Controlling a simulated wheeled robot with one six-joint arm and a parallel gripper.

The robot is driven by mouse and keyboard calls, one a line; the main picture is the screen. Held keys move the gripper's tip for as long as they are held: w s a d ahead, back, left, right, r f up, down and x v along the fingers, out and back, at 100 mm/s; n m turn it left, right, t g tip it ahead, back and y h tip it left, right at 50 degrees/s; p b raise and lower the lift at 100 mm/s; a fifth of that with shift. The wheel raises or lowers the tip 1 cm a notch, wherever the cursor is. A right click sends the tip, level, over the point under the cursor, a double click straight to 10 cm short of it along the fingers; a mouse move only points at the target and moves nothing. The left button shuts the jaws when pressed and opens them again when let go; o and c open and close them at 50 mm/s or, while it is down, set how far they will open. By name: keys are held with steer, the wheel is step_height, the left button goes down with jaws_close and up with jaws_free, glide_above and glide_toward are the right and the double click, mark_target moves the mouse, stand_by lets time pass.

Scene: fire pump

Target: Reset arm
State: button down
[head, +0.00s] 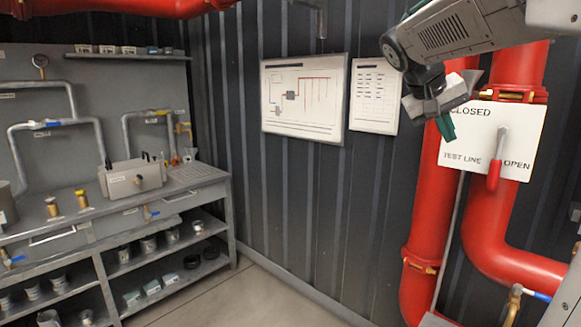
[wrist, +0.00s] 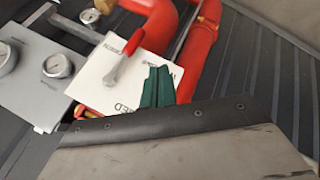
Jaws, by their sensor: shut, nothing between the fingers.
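My gripper (head: 445,126) hangs from my grey arm at the upper right of the head view, in front of the red pipes. Its green fingertips are together with nothing between them. The fingers also show in the wrist view (wrist: 157,88), over the edge of a white sign plate. The plate (head: 457,141) reads CLOSED, TEST LINE and OPEN. A red-handled lever (head: 493,176) on it points down towards the OPEN side. The lever also shows in the wrist view (wrist: 124,56). My gripper is to the left of the lever and appears apart from it.
Large red pipes (head: 437,200) stand around the plate. A grey workbench (head: 215,190) with shelves, fittings and a grey box (head: 131,180) is at the left. Wall charts (head: 304,98) hang behind. Gauges (wrist: 57,66) show in the wrist view. The floor (head: 235,297) in the middle is clear.

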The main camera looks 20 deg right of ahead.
steer(key=s+a+f+n+y, duration=0.2)
steer(key=s+a+f, duration=0.3)
steer(key=a+f, duration=0.2)
steer(key=s+a+f+n+t+y, duration=0.1)
steer(key=s+a+f+n+y, duration=0.2)
steer(key=a, duration=0.9)
steer(key=s+a+f+n+y, duration=0.2)
steer(key=s+a+f, duration=0.5)
steer(key=a+f, duration=0.2)
step_height(320, 180, down, 2)
steer(key=shift+s+a+f+t+y, duration=0.1)
steer(key=shift+s+a+t+y, duration=0.1)
steer(key=shift+s+t+y, duration=0.15)
